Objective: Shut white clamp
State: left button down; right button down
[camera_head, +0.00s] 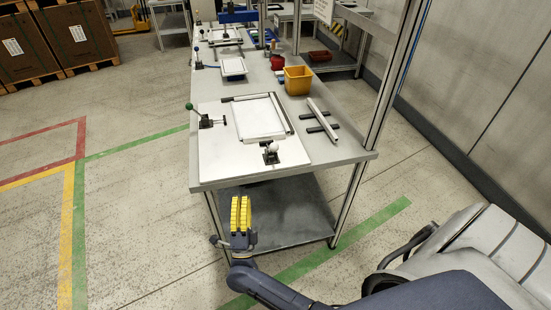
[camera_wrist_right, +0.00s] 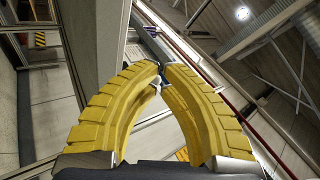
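The white clamp (camera_head: 272,147) has a white knob on a dark metal base. It is fixed at the near edge of the white frame on the board, in the head view. At this size I cannot tell whether its lever is up or down. My right gripper (camera_head: 240,200), with yellow ribbed fingers, is in front of the table's near edge, apart from the clamp and to its lower left. In the right wrist view its fingertips (camera_wrist_right: 162,69) come together with nothing between them. The clamp does not show in that view. My left gripper is not in view.
A green-knobbed clamp (camera_head: 199,116) is at the left of the white board (camera_head: 216,165). A metal bar on black supports (camera_head: 323,121) lies to the right. A table post (camera_head: 393,75) rises at the right.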

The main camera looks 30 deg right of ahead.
aim_at(273, 150)
jog(key=s+d+m+g+h, duration=0.4)
jog(key=d+m+g+h, duration=0.1)
jog(key=m, duration=0.4)
jog(key=shift+d+r+m+g+h, duration=0.3)
jog(key=shift+g+h, duration=0.6)
jog(key=shift+h, duration=0.2)
jog(key=x, duration=1.4)
jog(key=shift+a, duration=0.1)
jog(key=shift+w+r+n+y, duration=0.2)
jog(key=shift+n+y, duration=0.2)
jog(key=shift+y, duration=0.1)
jog(key=shift+w+r+n+y, duration=0.15)
jog(key=shift+r+n+y, duration=0.15)
jog(key=shift+y, duration=0.1)
